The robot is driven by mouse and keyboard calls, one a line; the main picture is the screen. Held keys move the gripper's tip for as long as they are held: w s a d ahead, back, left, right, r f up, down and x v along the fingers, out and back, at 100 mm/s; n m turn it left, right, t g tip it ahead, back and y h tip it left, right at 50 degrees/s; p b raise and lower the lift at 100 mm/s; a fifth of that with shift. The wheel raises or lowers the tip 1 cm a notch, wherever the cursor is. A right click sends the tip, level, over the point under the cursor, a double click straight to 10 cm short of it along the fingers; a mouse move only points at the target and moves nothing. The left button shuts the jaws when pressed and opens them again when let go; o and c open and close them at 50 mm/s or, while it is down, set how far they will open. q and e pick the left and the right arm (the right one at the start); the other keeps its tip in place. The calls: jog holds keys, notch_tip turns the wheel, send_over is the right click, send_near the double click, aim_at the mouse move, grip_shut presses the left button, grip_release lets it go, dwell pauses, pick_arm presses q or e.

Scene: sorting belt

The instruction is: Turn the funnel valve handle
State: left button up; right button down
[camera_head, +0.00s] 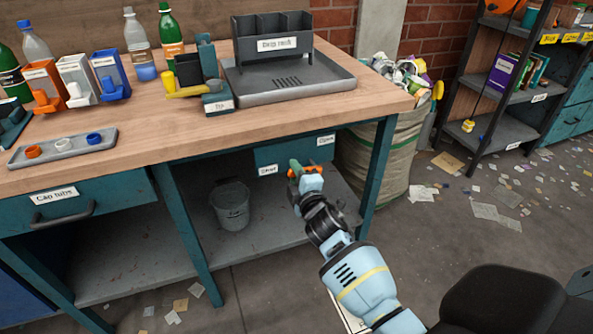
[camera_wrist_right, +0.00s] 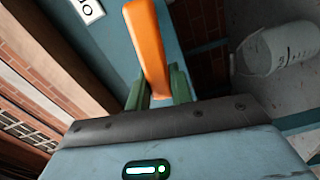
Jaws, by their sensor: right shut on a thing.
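The orange valve handle (camera_wrist_right: 147,40) stands out from a teal panel (camera_head: 265,155) under the front edge of the workbench. The panel has two white labels; the right one (camera_head: 325,140) seems to read "Open", and the left one (camera_head: 268,170) is too small to read surely. My right gripper (camera_head: 297,170) is at the panel, between the labels. In the right wrist view its green fingers (camera_wrist_right: 158,88) are shut on the handle, one on each side. The handle's far end shows past the fingers; its pivot is hidden. My left gripper is not in view.
A grey bucket (camera_head: 232,208) stands on the shelf below. A teal table leg (camera_head: 377,165) and a full sack (camera_head: 388,150) are right of the panel. The bench top holds bottles, coloured bins, a grey tray (camera_head: 290,82) and a device with a yellow lever (camera_head: 187,91).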

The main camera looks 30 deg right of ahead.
jog(key=shift+f+n+b, duration=0.3)
jog(key=shift+f+n, duration=0.05)
jog(key=shift+n, duration=0.35)
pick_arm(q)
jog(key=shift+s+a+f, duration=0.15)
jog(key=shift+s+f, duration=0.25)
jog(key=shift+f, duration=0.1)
pick_arm(e)
jog(key=shift+f+n, duration=0.1)
jog(key=shift+n, duration=0.2)
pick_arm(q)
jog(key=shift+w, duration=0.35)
pick_arm(e)
jog(key=c, duration=1.2)
grip_release()
jog(key=shift+w+f, duration=0.1)
jog(key=shift+c, duration=0.2)
